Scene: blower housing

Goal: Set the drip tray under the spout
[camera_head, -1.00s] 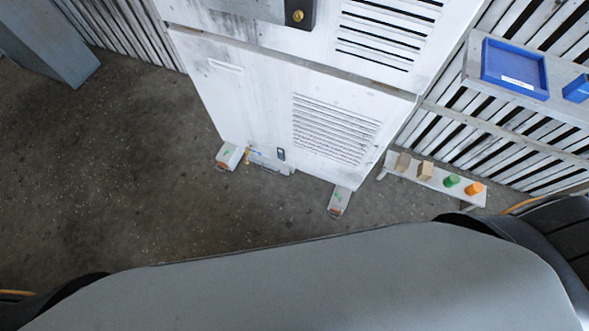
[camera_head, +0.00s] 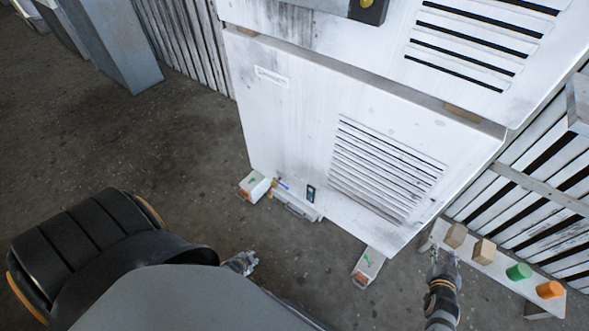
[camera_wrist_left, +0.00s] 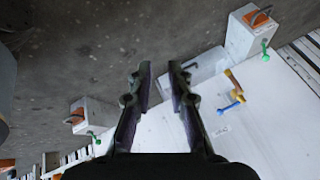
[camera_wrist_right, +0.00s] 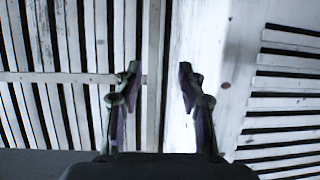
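A shallow pale tray-like piece (camera_head: 298,204) sits low at the foot of the white housing (camera_head: 290,130), between its two feet. It also shows in the left wrist view (camera_wrist_left: 198,72), just beyond the fingers. A small blue and yellow part (camera_wrist_left: 233,92) is fixed near it; I cannot tell whether this is the spout. My left gripper (camera_head: 243,263) is open and empty, in front of the housing and apart from it. My right gripper (camera_head: 442,262) is open and empty, near the low bench. The right wrist view shows its spread fingers (camera_wrist_right: 160,75) before white slats.
A low bench (camera_head: 495,268) at the right carries wooden blocks (camera_head: 469,243), a green cylinder (camera_head: 519,271) and an orange one (camera_head: 550,289). The housing's feet (camera_head: 254,186) (camera_head: 367,267) jut onto the floor. The floor at the left (camera_head: 130,150) is clear.

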